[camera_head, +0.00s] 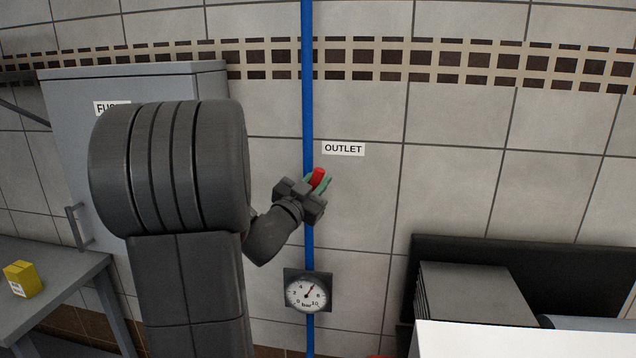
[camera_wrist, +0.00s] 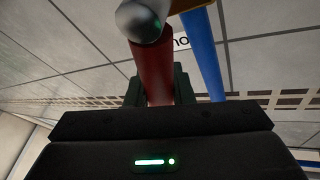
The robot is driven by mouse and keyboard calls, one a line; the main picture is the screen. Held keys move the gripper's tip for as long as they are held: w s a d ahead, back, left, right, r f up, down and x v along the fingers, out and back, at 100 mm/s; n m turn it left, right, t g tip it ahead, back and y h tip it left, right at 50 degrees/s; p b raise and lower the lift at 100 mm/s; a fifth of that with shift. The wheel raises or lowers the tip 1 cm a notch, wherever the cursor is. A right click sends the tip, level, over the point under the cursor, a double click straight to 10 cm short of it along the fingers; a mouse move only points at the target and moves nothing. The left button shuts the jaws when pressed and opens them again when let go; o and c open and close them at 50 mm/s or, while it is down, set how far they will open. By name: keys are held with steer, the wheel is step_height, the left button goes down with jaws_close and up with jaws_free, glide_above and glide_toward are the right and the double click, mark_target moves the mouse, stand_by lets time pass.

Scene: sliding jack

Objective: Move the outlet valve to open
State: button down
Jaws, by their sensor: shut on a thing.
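The outlet valve's red handle (camera_head: 318,176) shows in the head view, on the blue vertical pipe (camera_head: 308,80) just below the OUTLET label (camera_head: 343,149). My gripper (camera_head: 321,184) is at the handle with its fingers closed around it. In the wrist view the red handle (camera_wrist: 154,72) runs from a grey metal hub (camera_wrist: 141,21) down between the two dark fingers of my gripper (camera_wrist: 160,92). The blue pipe (camera_wrist: 203,55) passes to the right of it. My gripper hides much of the valve body in the head view.
A pressure gauge (camera_head: 307,291) sits on the pipe below my gripper. A grey cabinet (camera_head: 70,130) stands at the left, with a table (camera_head: 60,275) bearing a yellow box (camera_head: 22,279). Dark and grey equipment (camera_head: 470,310) stands at the lower right. Bare tiled wall is right of the valve.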

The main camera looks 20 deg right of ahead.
steer(key=shift+f, duration=0.1)
steer(key=c, duration=1.3)
jaws_free()
steer(key=shift+o, duration=0.2)
steer(key=b+v, duration=0.3)
steer(key=v, duration=1.1)
